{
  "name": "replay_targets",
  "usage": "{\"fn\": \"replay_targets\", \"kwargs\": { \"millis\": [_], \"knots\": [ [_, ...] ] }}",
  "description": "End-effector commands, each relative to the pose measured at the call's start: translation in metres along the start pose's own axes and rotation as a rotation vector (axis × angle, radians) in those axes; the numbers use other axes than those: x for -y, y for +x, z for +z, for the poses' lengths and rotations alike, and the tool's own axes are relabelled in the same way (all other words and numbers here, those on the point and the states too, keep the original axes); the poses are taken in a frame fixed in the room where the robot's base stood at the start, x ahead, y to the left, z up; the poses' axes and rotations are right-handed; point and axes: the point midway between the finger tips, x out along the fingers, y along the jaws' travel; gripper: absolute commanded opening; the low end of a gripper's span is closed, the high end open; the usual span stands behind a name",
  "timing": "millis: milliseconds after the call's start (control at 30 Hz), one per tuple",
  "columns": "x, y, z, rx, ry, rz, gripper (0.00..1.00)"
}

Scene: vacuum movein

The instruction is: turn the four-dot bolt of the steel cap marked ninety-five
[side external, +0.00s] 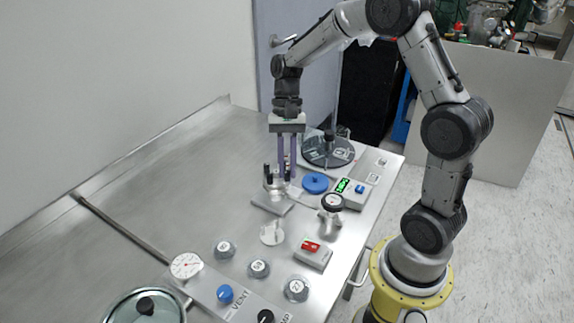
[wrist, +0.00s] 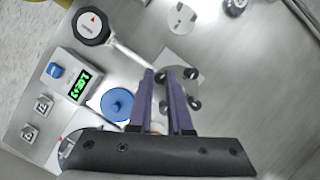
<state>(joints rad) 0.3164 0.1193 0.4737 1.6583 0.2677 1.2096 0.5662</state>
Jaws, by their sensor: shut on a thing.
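A steel cap with black-topped bolts (side external: 276,189) stands on a small plate towards the middle of the steel bench. In the wrist view, black bolt tops (wrist: 194,104) show around the fingertips. My gripper (side external: 287,176) points straight down over the cap, and its two purple fingers reach down among the bolts. In the wrist view my gripper (wrist: 160,75) is nearly closed, shut on one bolt mostly hidden between the fingers. The bolt's dots and the cap's number cannot be read.
A red-switch box (side external: 313,253) and several small marked caps (side external: 259,268) are nearer.

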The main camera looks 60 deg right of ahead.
Motion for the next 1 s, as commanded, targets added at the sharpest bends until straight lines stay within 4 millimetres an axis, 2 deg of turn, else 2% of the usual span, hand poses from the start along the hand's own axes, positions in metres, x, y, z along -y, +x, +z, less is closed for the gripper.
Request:
{"fn": "replay_targets", "kwargs": {
  "millis": [467, 500, 667, 1000],
  "knots": [
    [0.0001, -0.0006, -0.0008, -0.004, 0.012, -0.007, 0.00],
    [0.0001, -0.0006, -0.0008, -0.004, 0.012, -0.007, 0.21],
    [0.0000, -0.0004, -0.0005, -0.003, 0.012, -0.006, 0.48],
    [0.0003, -0.0050, -0.0007, -0.003, 0.011, -0.007, 0.48]
  ]
}}
